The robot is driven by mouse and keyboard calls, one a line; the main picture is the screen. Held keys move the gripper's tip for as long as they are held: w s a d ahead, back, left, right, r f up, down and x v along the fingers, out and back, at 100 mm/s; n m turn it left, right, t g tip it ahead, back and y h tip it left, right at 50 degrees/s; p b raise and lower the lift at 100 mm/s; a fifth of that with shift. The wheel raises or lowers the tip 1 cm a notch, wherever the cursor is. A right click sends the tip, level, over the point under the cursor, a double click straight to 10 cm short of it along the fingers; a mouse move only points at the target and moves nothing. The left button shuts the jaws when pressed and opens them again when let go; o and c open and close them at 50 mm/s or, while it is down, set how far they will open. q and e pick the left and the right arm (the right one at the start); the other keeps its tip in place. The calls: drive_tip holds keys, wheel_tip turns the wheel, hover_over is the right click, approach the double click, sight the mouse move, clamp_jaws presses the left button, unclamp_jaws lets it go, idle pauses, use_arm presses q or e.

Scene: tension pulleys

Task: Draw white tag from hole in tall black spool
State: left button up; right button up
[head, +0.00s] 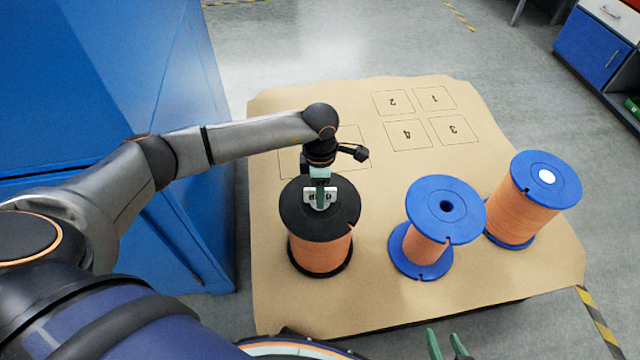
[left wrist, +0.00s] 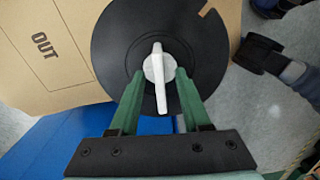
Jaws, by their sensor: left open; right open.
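The tall black spool (head: 292,208), wound with orange line, stands at the left of the board. Its black top flange also fills much of the left wrist view (left wrist: 112,40). The white tag (left wrist: 158,68), a round plug with a raised bar, sits in the flange's centre hole. My left gripper (left wrist: 157,78) is open, its green fingers on either side of the tag; I cannot tell whether they touch it. In the head view my left gripper (head: 320,203) points down over the spool's centre and hides most of the tag. My right gripper (head: 448,345) is open and empty at the bottom edge.
A blue spool (head: 425,200) with an open centre hole stands to the right. Another blue spool (head: 528,172) with a white disc in its top stands beyond it. Numbered squares (head: 433,117) mark the clear far part of the board. A blue cabinet (head: 90,70) stands at the left.

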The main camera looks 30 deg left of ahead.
use_arm(q)
clamp_jaws()
idle(0.3)
idle(0.3)
